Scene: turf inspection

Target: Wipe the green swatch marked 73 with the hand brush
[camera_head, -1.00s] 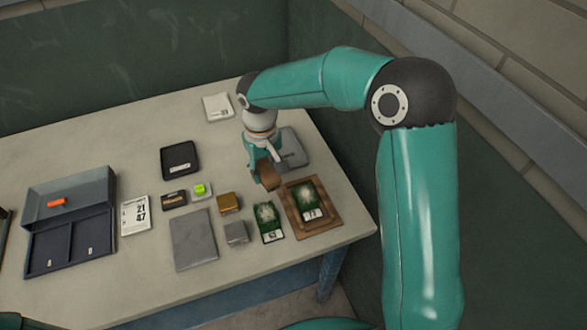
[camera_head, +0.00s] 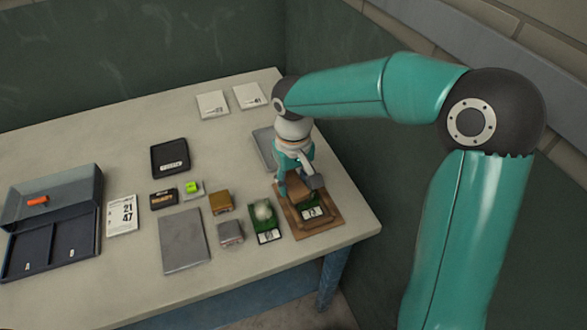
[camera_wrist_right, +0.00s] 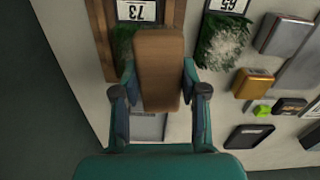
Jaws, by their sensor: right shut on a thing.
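The green swatch marked 73 (camera_head: 313,212) lies in a brown wooden tray (camera_head: 331,219) near the table's right edge. Its label shows upside down in the right wrist view (camera_wrist_right: 137,10). My right gripper (camera_head: 294,182) is shut on the hand brush (camera_head: 297,188), a brown block, and holds it over the swatch. The brush also shows between the fingers in the wrist view (camera_wrist_right: 158,70). It hides much of the swatch; the green visible beside it shows no clear pale patch. Whether the brush touches the swatch I cannot tell. My left gripper is not in view.
Another green swatch (camera_head: 264,220) with a pale patch lies just left of the tray. Small grey (camera_head: 231,233) and gold (camera_head: 221,202) blocks, a grey plate (camera_head: 185,241) and a black tray (camera_head: 174,158) are further left. A grey pad (camera_head: 264,147) lies behind the gripper.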

